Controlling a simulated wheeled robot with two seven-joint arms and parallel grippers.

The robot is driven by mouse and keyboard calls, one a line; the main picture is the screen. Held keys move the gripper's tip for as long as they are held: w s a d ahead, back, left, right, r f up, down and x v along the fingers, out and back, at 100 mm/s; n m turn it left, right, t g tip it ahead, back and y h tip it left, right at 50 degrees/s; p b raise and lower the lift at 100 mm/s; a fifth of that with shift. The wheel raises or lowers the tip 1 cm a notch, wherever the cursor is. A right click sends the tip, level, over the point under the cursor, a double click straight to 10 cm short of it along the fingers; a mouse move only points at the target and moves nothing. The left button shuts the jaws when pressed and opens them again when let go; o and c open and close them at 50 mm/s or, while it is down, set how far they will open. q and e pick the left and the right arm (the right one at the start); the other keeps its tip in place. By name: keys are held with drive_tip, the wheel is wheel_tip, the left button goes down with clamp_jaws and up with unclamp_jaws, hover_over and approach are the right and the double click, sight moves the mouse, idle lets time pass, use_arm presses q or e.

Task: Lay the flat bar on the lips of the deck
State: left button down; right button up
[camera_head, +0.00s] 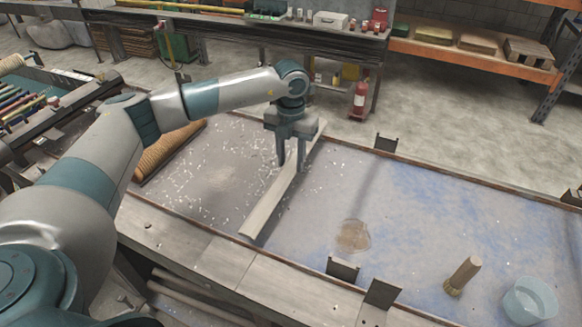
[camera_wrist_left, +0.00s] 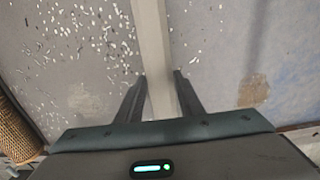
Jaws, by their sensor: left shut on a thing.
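The flat bar (camera_head: 268,206) is a long, pale grey strip. It spans the deck (camera_head: 430,215), a wide speckled grey-blue surface with low lips, from the near lip (camera_head: 225,230) toward the far lip (camera_head: 360,147). I cannot tell whether its ends touch the lips. My left gripper (camera_head: 291,165) is above the deck, shut on the bar toward its far end. In the left wrist view, the bar (camera_wrist_left: 150,40) runs straight away between the two fingers (camera_wrist_left: 160,95). My right gripper is not in view.
Upright brackets stand at the far lip (camera_head: 385,142) and near lip (camera_head: 342,268). A brush (camera_head: 465,272) and a translucent bowl (camera_head: 530,300) are on the right. A brown roll (camera_head: 168,150) lies at the left. The deck's middle right is mostly clear around a brown patch (camera_head: 353,236).

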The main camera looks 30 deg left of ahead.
sight(291, 165)
use_arm(q)
drive_tip(key=shift+f+p, duration=0.5)
drive_tip(key=shift+p, duration=0.1)
drive_tip(key=shift+f+p, duration=0.55)
drive_tip(key=shift+f, duration=0.85)
drive_tip(key=shift+f, duration=0.15)
drive_tip(key=c, duration=1.2)
unclamp_jaws()
